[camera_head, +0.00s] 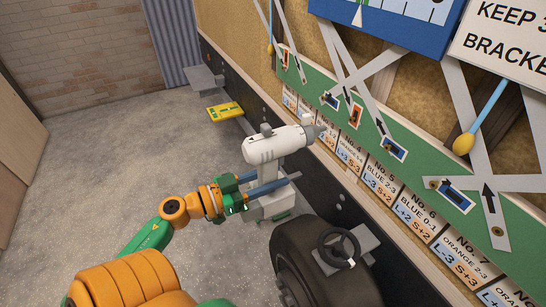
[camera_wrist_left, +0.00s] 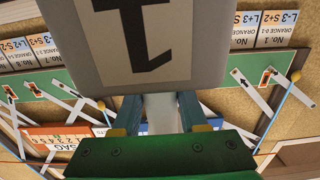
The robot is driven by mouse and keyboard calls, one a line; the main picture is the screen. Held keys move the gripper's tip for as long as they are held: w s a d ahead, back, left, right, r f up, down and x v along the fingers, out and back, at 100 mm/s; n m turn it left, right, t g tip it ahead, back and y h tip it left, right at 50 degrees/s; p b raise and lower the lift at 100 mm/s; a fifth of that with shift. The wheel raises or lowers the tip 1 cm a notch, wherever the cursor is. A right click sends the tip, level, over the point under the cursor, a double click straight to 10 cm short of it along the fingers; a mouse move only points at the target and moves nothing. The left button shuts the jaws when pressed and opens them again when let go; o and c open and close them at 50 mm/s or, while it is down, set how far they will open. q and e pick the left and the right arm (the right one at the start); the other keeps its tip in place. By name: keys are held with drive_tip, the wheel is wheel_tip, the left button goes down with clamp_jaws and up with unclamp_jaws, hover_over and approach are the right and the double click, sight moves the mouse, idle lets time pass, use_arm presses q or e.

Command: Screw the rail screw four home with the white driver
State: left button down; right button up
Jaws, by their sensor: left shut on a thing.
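The white driver (camera_head: 275,147) is held by its grip in my left gripper (camera_head: 268,186), whose blue fingers close around the handle. Its nose points right toward the green rail (camera_head: 415,160), near the No. 4 label (camera_head: 355,145). I cannot tell whether the bit touches a screw. Rail screw four itself is too small to make out or hidden by the driver's nose. In the left wrist view the driver's grey base (camera_wrist_left: 158,50) fills the top middle, with the blue fingers either side of the pale grip. My right gripper is out of view.
Several orange and blue brackets and grey straps lie along the rail. A yellow-tipped pointer (camera_head: 463,143) hangs at right. A black wheel with a handwheel (camera_head: 338,250) stands below. The floor at left is clear.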

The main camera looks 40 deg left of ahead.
use_arm(q)
drive_tip(key=shift+d+r, duration=0.1)
drive_tip(key=shift+r, duration=0.1)
drive_tip(key=p+x, duration=0.2)
drive_tip(key=x, duration=0.3)
drive_tip(key=shift+w+d+p, duration=0.1)
drive_tip(key=shift+w+p, duration=0.2)
drive_tip(key=shift+p, duration=0.05)
drive_tip(key=shift+p, duration=0.4)
